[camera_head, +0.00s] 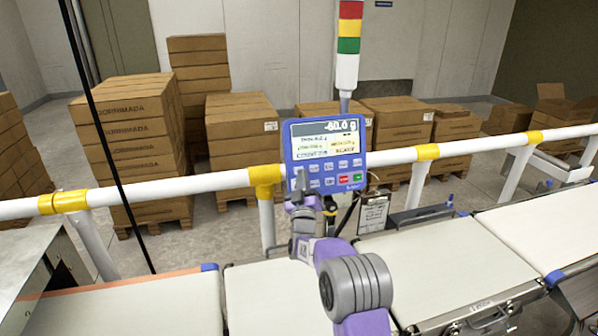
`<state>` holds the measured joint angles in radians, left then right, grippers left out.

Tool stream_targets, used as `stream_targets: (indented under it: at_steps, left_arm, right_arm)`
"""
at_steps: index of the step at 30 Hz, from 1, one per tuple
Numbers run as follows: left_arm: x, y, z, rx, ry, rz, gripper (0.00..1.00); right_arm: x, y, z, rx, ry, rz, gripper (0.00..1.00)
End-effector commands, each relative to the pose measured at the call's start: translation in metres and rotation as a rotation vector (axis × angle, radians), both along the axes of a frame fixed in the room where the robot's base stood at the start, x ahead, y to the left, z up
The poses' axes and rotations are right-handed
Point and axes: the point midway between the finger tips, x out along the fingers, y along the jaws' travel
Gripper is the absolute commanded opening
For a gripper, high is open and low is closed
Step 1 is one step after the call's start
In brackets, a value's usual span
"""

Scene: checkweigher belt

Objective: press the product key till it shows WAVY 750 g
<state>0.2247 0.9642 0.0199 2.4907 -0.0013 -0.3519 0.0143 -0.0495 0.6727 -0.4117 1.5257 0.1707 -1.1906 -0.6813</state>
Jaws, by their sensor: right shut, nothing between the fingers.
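Below the screen are rows of pale keys with one red and one green key. My right gripper (299,180) is shut and empty, its tip at the lower left of the panel, over or close to the left keys. I cannot tell whether it touches one. It hides part of the panel's lower left corner. My left gripper is out of view.
A signal tower (348,45) rises behind the panel. A clipboard (373,213) hangs right of my arm. Stacked cartons (130,140) stand behind the rail.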

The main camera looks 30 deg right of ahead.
Motion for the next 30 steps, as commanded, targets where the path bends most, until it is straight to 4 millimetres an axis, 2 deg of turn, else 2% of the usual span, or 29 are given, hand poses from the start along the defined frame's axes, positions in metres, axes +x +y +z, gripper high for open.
stream_targets:
  at_steps: [6, 30]
  left_arm:
    - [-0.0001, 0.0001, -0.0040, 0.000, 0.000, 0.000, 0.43]
    - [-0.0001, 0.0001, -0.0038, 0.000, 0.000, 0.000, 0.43]
  right_arm:
    - [0.0104, -0.0023, -0.0038, 0.000, 0.000, 0.000, 0.00]
    - [0.0109, -0.0024, -0.0035, 0.000, 0.001, 0.001, 0.00]
